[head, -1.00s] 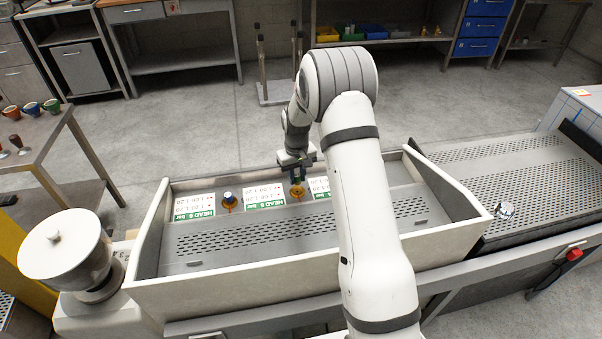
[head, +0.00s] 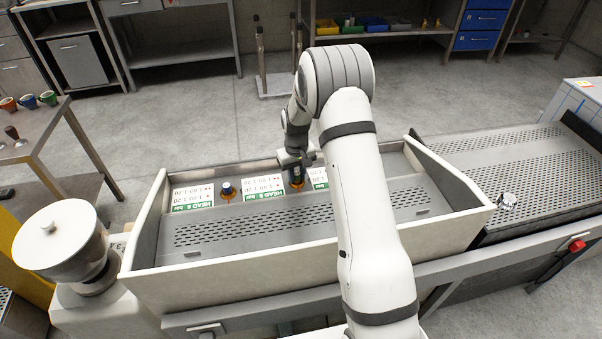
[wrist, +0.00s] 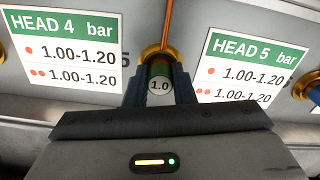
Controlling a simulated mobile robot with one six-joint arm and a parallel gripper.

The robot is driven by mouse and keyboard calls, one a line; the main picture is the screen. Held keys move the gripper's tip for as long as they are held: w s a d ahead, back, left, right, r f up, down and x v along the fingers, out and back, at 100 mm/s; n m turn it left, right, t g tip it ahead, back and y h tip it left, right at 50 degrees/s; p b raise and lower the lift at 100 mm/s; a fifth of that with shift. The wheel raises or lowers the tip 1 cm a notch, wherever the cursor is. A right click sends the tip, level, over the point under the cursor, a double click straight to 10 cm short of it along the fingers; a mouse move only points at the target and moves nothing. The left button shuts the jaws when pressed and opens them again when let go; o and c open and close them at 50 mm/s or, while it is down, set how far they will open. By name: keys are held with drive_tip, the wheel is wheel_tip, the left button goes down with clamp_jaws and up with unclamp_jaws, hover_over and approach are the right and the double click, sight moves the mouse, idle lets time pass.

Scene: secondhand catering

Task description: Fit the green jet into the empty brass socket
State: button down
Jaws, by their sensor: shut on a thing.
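My gripper (head: 297,181) is down at the brass socket (head: 297,186) on the machine's back panel. In the wrist view its dark fingers (wrist: 159,88) are shut on the green jet (wrist: 159,71), which has a white band marked 1.0. The jet's far end is at the brass socket's ring (wrist: 152,51), between the HEAD 4 and HEAD 5 labels. The fingers hide part of the ring, and I cannot tell how deep the jet sits. A blue-topped jet (head: 227,187) stands in another brass socket to the left.
The HEAD 4 label (wrist: 68,45) and HEAD 5 label (wrist: 249,68) flank the socket. A thin orange strip (wrist: 168,25) runs up from the ring. The perforated tray (head: 290,222) in front is clear. A white-lidded hopper (head: 60,245) stands at left.

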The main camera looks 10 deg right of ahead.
drive_tip(key=c, duration=1.1)
unclamp_jaws()
drive_tip(key=shift+c, duration=0.2)
drive_tip(key=shift+f, duration=0.1)
wheel_tip(320, 180, up, 8)
drive_tip(key=shift+f, duration=0.1)
wheel_tip(320, 180, up, 7)
drive_tip(key=p, duration=0.4)
